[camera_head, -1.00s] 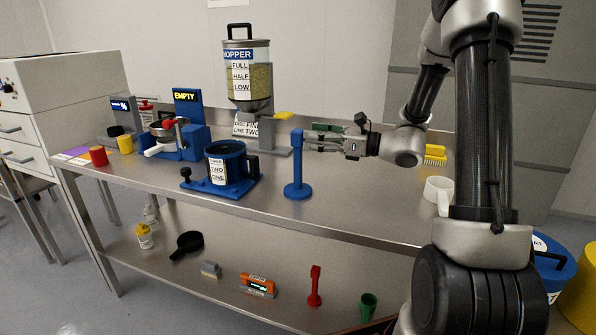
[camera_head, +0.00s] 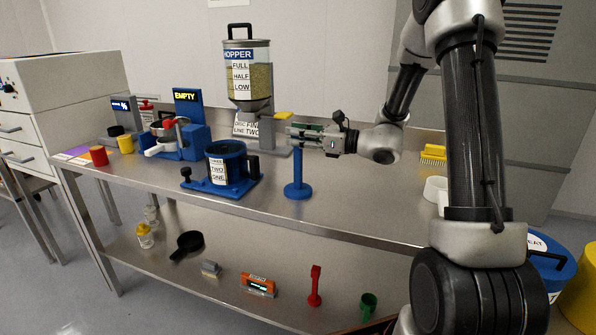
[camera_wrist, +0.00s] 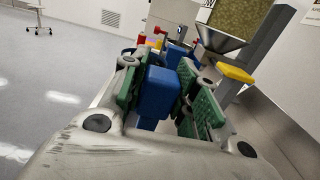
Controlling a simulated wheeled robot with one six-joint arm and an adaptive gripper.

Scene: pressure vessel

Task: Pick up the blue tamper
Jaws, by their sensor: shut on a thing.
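The blue tamper (camera_head: 297,177) stands upright on the steel bench top, its round base down on or very near the surface. My gripper (camera_head: 300,138) is at the upper end of the tamper, and its fingers hide most of that end in the head view. In the wrist view the tamper's blue block-shaped top (camera_wrist: 158,92) sits between the two green-padded fingers of my gripper (camera_wrist: 160,90). The gripper is shut on the tamper. I cannot tell whether there is a small gap under the base.
A blue vessel with a label (camera_head: 226,165) stands left of the tamper. The hopper (camera_head: 247,75) stands behind it. A yellow brush (camera_head: 433,153) and a white mug (camera_head: 435,190) are to the right. Bare bench lies in front of the tamper.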

